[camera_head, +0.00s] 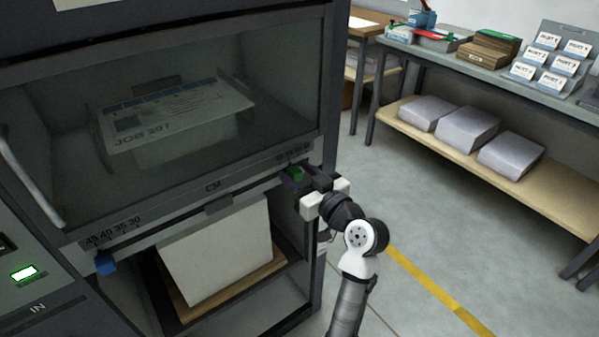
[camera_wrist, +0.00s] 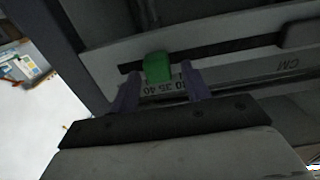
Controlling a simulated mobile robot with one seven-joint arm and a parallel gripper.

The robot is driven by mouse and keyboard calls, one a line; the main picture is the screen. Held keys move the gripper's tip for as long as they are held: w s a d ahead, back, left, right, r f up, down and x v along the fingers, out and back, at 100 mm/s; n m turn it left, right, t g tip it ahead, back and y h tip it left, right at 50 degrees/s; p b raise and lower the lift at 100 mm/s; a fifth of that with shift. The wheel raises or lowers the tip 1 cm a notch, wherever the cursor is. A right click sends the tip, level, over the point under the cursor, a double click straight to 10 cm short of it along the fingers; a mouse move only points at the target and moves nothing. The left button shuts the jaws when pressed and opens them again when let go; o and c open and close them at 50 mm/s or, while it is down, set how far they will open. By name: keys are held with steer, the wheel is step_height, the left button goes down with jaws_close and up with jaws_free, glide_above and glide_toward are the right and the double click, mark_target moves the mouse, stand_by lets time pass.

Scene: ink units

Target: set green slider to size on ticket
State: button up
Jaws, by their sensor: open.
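The green slider (camera_head: 295,173) sits at the right end of the slotted rail on the machine's front. My gripper (camera_head: 304,182) is at it from the right. In the wrist view the green slider (camera_wrist: 157,66) is between the tips of my open gripper (camera_wrist: 161,84), nearer the left finger; contact cannot be told. The scale (camera_wrist: 162,86) beside it appears upside down, with 35 and 40 legible and partly covered by the slider and fingers. A printed sheet (camera_head: 175,112) marked JOB lies behind the window; its small print is unreadable, and I cannot tell whether it is the ticket.
A blue slider (camera_head: 105,263) sits at the left scale (camera_head: 113,230), marked 45 to 30. A white paper stack (camera_head: 218,250) stands below the rail. A bench (camera_head: 455,62) with paper stacks on its lower shelf is at the right. The floor between is clear.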

jaws_close()
steer(key=w+d+b, duration=0.1)
steer(key=d, duration=0.1)
steer(key=w+d+b, duration=0.2)
steer(key=shift+f, duration=0.1)
steer(key=shift+d, duration=0.2)
stand_by(0.3)
steer(key=shift+w+r, duration=0.1)
steer(key=shift+r, duration=0.1)
jaws_free()
steer(key=shift+d+f, duration=0.1)
